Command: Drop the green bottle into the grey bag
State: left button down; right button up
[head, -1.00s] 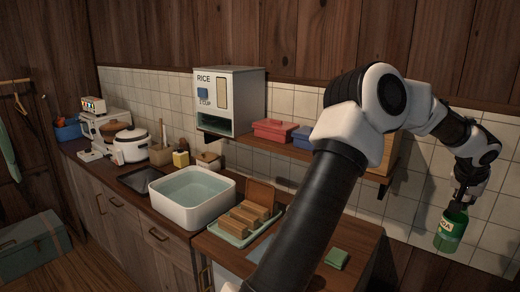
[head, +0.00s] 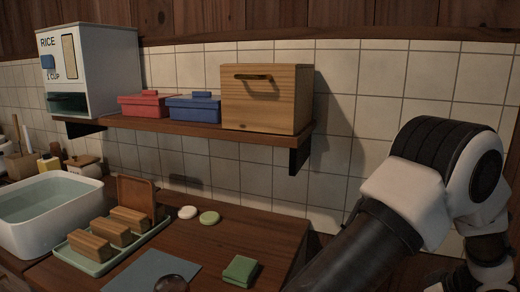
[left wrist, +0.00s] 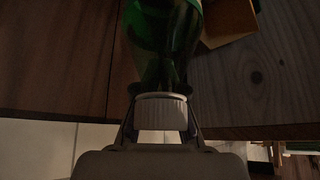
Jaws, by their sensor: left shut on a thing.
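The green bottle (left wrist: 163,40) shows in the left wrist view, dark green glass with a pale ridged cap. My left gripper (left wrist: 161,98) is shut on the bottle at its neck and cap end. The bottle's far end runs out of the top of that view. In the head view my arm fills the right side, and its gripper and the bottle are outside the picture. I see no grey bag in either view. My right gripper is not in view.
The wooden counter (head: 215,243) carries a white water basin (head: 40,209), a green tray (head: 76,261) of wooden blocks and a green square (head: 240,271). Above it a shelf (head: 205,132) holds a rice dispenser (head: 92,70), red and blue boxes and a wooden box (head: 266,100).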

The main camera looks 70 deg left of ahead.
pick_arm(q)
notch_tip(320, 180, down, 6)
jog(key=shift+d+r+b, duration=0.15)
jog(key=shift+r+b, duration=0.1)
jog(key=shift+b, duration=0.85)
jog(key=c, duration=1.2)
grip_release()
jog(key=shift+r, duration=0.1)
jog(key=v, duration=1.2)
